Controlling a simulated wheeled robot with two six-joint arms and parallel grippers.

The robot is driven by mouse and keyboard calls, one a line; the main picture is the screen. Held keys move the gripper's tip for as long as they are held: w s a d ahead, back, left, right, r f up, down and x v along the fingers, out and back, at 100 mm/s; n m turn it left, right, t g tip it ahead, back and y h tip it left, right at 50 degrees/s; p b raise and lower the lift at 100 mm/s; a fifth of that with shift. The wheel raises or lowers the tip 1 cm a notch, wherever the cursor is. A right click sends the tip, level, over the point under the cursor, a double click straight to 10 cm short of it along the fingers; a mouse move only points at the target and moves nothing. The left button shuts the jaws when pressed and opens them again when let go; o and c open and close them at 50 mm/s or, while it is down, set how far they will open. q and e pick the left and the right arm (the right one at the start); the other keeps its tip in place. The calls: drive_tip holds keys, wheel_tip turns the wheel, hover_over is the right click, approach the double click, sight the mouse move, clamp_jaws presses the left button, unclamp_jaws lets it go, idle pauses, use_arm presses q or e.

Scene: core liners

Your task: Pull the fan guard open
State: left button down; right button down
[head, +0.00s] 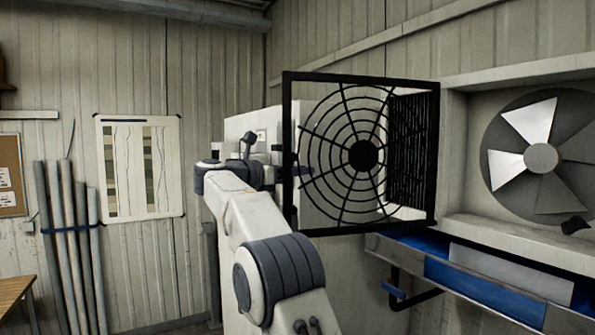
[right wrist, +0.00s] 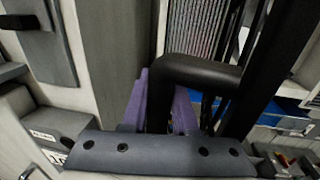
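The fan guard (head: 363,156) is a black square frame with a round wire grille. It stands swung out from the wall, its right side near the fan opening, and the bladed fan (head: 541,157) shows uncovered. My right gripper (head: 292,171) is at the guard's left edge in the head view. In the right wrist view its purple fingers (right wrist: 162,108) lie on either side of the black handle (right wrist: 200,70), closed on it. The fingertips are partly hidden by the handle. My left gripper is not in view.
A blue and grey ledge (head: 480,275) runs below the fan opening. A dark finned panel (head: 412,150) shows behind the guard. Grey pipes (head: 68,245) lean on the left wall beside a chart board (head: 140,168).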

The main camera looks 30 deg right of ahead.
drive_tip(key=c, duration=1)
unclamp_jaws()
drive_tip(key=shift+d, duration=0.1)
drive_tip(key=a+b, duration=0.1)
drive_tip(key=a, duration=0.6)
drive_tip(key=s+a+b, duration=0.1)
drive_tip(key=a, duration=0.2)
drive_tip(key=shift+a+b, duration=0.3)
drive_tip(key=shift+b, duration=0.05)
